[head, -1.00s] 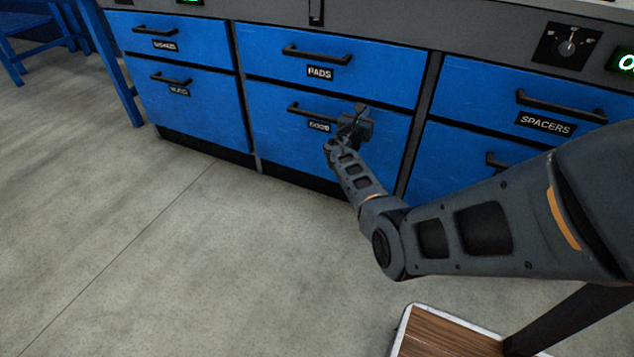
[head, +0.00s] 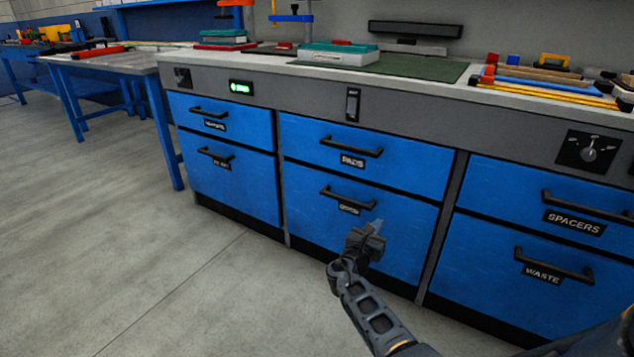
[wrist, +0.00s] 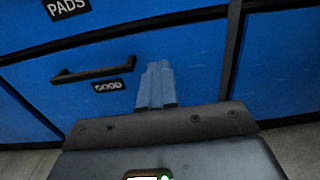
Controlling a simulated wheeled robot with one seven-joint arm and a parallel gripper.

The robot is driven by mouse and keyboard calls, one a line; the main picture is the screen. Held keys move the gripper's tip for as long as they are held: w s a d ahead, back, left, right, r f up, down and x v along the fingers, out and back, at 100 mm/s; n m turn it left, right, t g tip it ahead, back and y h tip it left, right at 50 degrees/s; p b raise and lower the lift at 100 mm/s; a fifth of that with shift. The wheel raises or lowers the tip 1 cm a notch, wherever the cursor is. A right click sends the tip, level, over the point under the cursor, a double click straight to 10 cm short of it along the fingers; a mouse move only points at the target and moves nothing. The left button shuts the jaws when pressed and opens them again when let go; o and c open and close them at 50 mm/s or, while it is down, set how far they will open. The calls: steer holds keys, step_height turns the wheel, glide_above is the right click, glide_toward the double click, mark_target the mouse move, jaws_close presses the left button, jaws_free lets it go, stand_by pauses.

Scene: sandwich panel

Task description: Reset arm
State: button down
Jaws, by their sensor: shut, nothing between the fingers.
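My gripper (head: 374,230) is shut and empty. In the head view it is in front of the blue drawer labelled GOOD (head: 330,215), to the lower right of that drawer's handle (head: 348,198). In the wrist view my shut fingers (wrist: 156,84) point at the drawer front, to the right of its black handle (wrist: 95,74) and label. The fingers appear apart from the handle. The drawer looks closed. My forearm reaches up from the bottom of the head view.
The PADS drawer (head: 355,150) is above, and the SPACERS (head: 560,205) and WASTE (head: 540,275) drawers are at right. All look closed. The worktop (head: 250,62) holds boxes, a green mat (head: 430,68) and tools. The floor (head: 130,270) at left is clear.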

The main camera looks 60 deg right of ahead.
steer(key=s+a+f+m+t+y, duration=0.25)
steer(key=a+f, duration=0.35)
steer(key=a, duration=0.4)
steer(key=s+a+f+m+t+y, duration=0.1)
steer(key=s+a+f+t+y, duration=0.3)
steer(key=a, duration=0.6)
steer(key=s+a+r+m+t+y, duration=0.25)
steer(key=s+a+y, duration=0.2)
steer(key=a, duration=0.55)
steer(key=s+a+r+m+t+y, duration=0.2)
steer(key=s+a+r+m+y, duration=0.15)
steer(key=s+a, duration=0.4)
steer(key=s+a+r+m+t+y, duration=0.1)
steer(key=s+a+r+m, duration=0.15)
steer(key=r, duration=0.45)
steer(key=s+a+r+m+t+y, duration=0.1)
steer(key=s+a+r+m, duration=0.2)
steer(key=r, duration=0.4)
steer(key=s+a+r+m+t+y, duration=0.1)
steer(key=a+r+m+y, duration=0.2)
steer(key=r, duration=0.4)
step_height(320, 180, up, 23)
steer(key=a+h+p, duration=0.1)
steer(key=p, duration=2.2)
steer(key=shift+r+p, duration=0.2)
steer(key=shift+p, duration=0.2)
